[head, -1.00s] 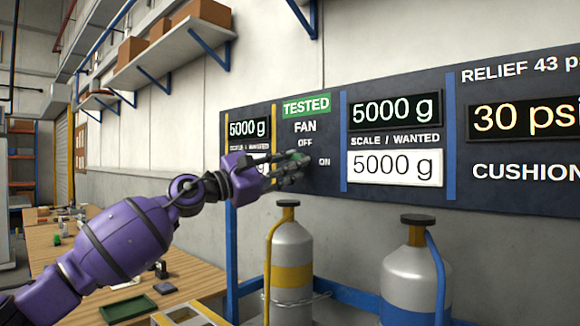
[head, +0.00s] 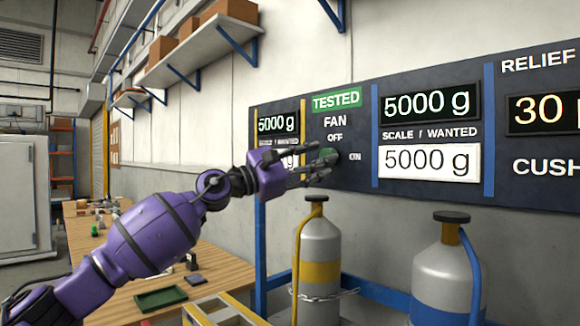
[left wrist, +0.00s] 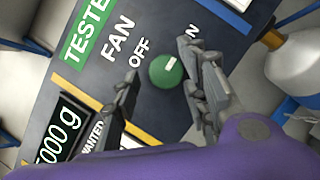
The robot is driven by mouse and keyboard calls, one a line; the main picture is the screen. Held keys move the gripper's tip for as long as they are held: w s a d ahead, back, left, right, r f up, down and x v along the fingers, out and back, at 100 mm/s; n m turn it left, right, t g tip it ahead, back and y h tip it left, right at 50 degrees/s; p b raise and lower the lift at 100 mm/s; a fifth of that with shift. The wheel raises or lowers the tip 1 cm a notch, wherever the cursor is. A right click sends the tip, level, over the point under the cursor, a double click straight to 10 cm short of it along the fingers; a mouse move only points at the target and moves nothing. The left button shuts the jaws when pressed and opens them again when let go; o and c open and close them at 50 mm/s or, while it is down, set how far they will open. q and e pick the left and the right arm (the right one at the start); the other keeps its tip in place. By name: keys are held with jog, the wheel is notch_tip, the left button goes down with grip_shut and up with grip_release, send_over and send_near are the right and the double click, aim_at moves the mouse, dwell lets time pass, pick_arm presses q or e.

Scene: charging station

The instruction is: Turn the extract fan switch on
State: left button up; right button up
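The fan switch is a round green knob (left wrist: 166,72) with a white mark, on the dark panel under the word FAN. In the left wrist view the mark is at the knob's upper edge, seemingly nearer the ON side than the OFF side. The knob also shows partly in the head view (head: 331,153), mostly behind my fingers. My left gripper (head: 326,163) is in front of the panel at the knob. In the left wrist view its fingers (left wrist: 161,62) are spread, one on each side of the knob, with visible gaps. Contact cannot be told. My right gripper is not in view.
The panel (head: 355,190) carries scale displays either side of the fan switch. A wooden table (head: 225,268) with a green tray (head: 161,299) is at the left. Shelves with boxes are above.

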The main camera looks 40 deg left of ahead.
pick_arm(q)
jog(key=v, duration=1.1)
jog(key=shift+r, duration=0.15)
